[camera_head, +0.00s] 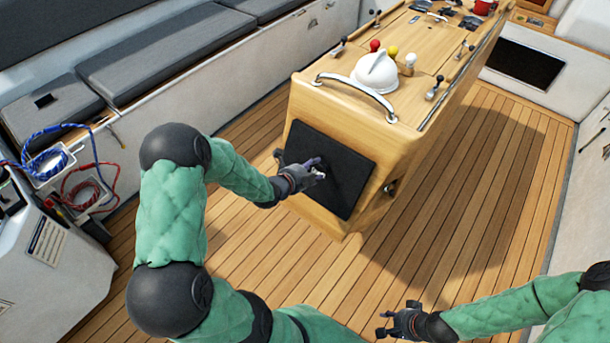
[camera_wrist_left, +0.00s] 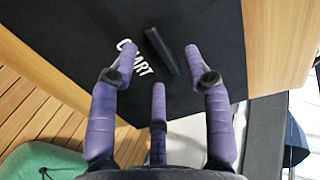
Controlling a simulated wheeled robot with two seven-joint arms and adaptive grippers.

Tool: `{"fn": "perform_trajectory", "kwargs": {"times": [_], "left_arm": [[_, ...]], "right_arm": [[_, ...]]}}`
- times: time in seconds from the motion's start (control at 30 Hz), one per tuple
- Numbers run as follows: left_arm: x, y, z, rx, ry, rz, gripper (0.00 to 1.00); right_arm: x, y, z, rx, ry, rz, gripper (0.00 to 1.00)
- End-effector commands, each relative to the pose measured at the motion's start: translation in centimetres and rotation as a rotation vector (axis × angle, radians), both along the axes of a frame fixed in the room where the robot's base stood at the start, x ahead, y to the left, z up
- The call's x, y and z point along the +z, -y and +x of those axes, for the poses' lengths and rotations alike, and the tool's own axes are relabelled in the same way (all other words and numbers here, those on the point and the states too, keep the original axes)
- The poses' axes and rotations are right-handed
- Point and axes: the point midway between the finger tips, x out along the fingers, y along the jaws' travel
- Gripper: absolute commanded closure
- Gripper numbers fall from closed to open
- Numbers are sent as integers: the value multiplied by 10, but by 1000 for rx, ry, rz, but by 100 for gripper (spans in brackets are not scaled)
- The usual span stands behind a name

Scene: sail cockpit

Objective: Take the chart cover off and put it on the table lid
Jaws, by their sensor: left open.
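The chart cover (camera_head: 342,196) is a flat black panel on the near end face of the wooden table. In the left wrist view the cover (camera_wrist_left: 222,35) shows white CHART lettering, partly hidden by a finger, and a black bar handle (camera_wrist_left: 158,48). My left gripper (camera_head: 318,168) is open in front of the cover, its purple fingers spread around the handle; I cannot tell whether they touch it.
A white compass dome (camera_head: 375,72), a curved grab rail (camera_head: 352,94) and several coloured knobs stand on the table top. Grey bench cushions (camera_head: 160,50) line the left. Coiled ropes (camera_head: 80,185) hang at far left. The plank floor (camera_head: 480,190) right of the table is clear.

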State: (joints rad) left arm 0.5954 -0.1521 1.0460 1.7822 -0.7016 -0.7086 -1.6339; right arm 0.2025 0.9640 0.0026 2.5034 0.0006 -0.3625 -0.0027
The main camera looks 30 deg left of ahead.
Motion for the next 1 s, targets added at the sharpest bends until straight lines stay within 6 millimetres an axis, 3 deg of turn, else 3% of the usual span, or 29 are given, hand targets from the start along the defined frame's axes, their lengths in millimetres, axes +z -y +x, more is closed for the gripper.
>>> {"fn": "perform_trajectory", "kwargs": {"times": [0.2, 0.57, 0.73, 0.77, 1.0], "left_arm": [[-9, 1, 17, 0, 1, 0, 51], [-10, 2, 20, 0, 0, 0, 51], [-10, 2, 20, 0, 0, 0, 96], [-10, 2, 20, 0, 0, 0, 100], [-9, 1, 19, 0, 0, -1, 100]], "right_arm": [[-6, 0, 0, 0, 0, 0, 60], [-7, 0, 0, 0, 1, 0, 60], [-7, 0, 0, 0, 1, 0, 60], [-7, 0, 0, 0, 1, 0, 60], [-6, 0, 0, 0, 1, 0, 60]]}}
